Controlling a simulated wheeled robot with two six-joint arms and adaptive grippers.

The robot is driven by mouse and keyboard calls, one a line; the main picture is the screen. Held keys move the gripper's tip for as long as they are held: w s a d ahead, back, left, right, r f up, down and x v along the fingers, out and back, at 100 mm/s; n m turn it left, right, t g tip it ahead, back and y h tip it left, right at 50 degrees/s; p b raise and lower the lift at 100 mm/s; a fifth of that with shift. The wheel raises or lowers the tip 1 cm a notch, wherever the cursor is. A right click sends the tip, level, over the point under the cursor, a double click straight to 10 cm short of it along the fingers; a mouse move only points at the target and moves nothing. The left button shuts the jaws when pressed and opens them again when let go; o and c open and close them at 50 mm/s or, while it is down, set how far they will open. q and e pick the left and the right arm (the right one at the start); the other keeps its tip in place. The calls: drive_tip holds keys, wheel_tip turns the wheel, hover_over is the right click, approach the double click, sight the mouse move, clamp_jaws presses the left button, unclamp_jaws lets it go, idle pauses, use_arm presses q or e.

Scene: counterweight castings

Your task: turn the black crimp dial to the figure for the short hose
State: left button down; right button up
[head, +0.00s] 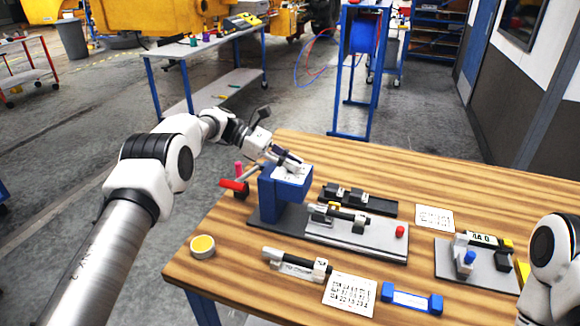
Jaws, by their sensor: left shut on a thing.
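The blue crimp press (287,190) stands at the back left of the wooden table, with a pale marked plate (291,174) on its top. My left gripper (288,158) reaches the top of the press from the left and is shut on a dark part there, apparently the black crimp dial. The fingers cover that part, so its setting cannot be read. A hose with pale and black parts (296,264) lies at the front. A card with printed figures (350,295) lies beside it, too small to read. My right gripper is out of view.
A red handle (235,186) sticks out left of the press. A grey plate (380,241) with a red button (400,231) lies right of it. A yellow-topped pot (203,246), a blue bar (412,299) and another card (434,218) lie about. The table's back right is clear.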

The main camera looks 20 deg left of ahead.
use_arm(q)
drive_tip(key=shift+d+f, duration=0.1)
drive_tip(key=shift+f, duration=0.1)
idle(0.3)
drive_tip(key=c, duration=1.2)
unclamp_jaws()
drive_tip(key=shift+d+r, duration=0.1)
wheel_tip(320, 180, up, 10)
